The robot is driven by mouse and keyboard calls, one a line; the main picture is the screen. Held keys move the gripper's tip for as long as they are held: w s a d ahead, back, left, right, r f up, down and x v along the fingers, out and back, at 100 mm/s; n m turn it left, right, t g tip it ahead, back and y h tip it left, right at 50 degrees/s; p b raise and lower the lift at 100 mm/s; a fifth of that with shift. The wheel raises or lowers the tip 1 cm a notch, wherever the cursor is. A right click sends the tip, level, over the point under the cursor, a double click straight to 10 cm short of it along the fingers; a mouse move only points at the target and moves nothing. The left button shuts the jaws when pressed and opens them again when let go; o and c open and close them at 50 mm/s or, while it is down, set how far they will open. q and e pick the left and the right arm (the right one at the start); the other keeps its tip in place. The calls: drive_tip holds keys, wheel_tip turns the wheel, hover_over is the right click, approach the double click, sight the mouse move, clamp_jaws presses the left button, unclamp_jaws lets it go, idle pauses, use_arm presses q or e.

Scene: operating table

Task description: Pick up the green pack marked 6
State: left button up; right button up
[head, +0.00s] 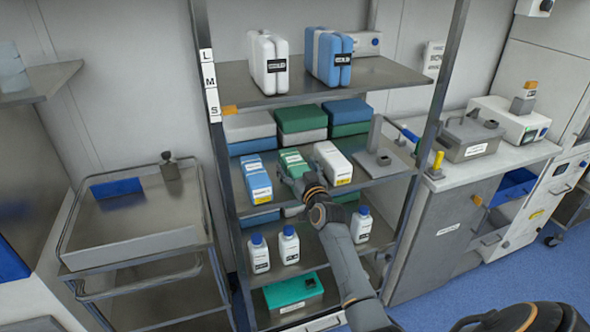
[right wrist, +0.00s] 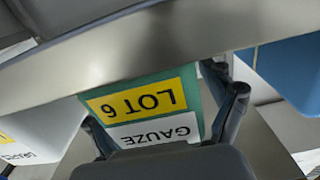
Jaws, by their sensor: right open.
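The green pack (head: 292,158) stands on the middle shelf, between a blue pack (head: 257,178) and a white pack (head: 333,163). In the right wrist view the green pack (right wrist: 190,88) shows a yellow label reading LOT 6 and a white label reading GAUZE, both upside down. My right gripper (head: 298,184) is at the pack's front end. In the right wrist view my right gripper (right wrist: 164,108) is open, with one finger on each side of the pack's labelled end. I cannot tell whether the fingers touch it. My left gripper is not in view.
The upper shelf (head: 330,83) hangs over the pack. Stacked boxes (head: 301,118) stand behind it. A metal device (head: 384,158) is at the shelf's right. White bottles (head: 289,245) and a teal box (head: 293,290) are below. A steel cart (head: 130,215) stands left.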

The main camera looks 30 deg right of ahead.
drive_tip(key=shift+c, duration=0.2)
drive_tip(key=c, duration=1.2)
drive_tip(key=shift+c, duration=0.2)
drive_tip(key=shift+r, duration=0.15)
